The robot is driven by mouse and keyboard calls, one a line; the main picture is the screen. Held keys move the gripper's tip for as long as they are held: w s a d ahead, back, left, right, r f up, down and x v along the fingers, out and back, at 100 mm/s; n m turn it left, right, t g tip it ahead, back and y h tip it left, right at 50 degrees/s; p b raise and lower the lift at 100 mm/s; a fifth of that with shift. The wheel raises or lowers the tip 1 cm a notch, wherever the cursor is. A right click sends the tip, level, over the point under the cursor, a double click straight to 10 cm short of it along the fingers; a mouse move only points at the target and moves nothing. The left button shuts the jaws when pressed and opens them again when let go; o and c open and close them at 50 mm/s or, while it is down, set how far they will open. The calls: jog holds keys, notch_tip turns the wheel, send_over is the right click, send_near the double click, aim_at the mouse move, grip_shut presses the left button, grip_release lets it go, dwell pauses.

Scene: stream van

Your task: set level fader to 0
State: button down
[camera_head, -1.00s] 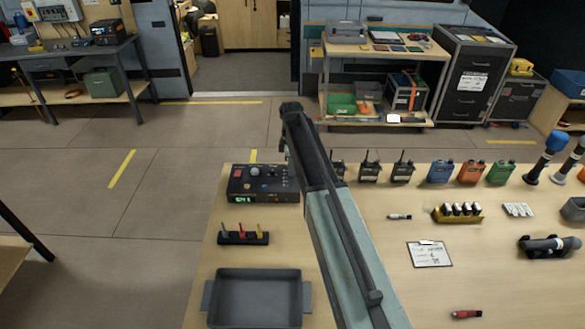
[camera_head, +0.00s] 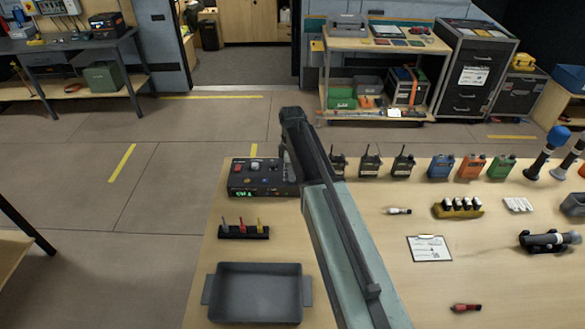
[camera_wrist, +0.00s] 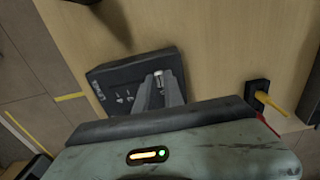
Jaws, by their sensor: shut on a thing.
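The level fader is on a dark control box (camera_head: 245,190) at the table's back left corner, with a red button, a pale knob and a small green display too small to read. The box (camera_wrist: 112,82) also shows in the wrist view. My gripper (camera_wrist: 160,90) is over one end of it, shut on a small metallic cap (camera_wrist: 158,75), which looks like the level fader's knob.
A black rack with coloured handles (camera_head: 243,233) and a grey tray (camera_head: 256,293) are in front of the box. Several radios (camera_head: 370,163) stand right of my arm. A clipboard (camera_head: 429,249) lies farther right. The floor left of the table is clear.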

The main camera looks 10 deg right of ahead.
jog(key=shift+s, duration=0.25)
jog(key=c, duration=1.4)
grip_release()
jog(key=shift+c, duration=0.2)
notch_tip(320, 180, up, 8)
jog(key=p, duration=0.8)
jog(key=shift+f, duration=0.1)
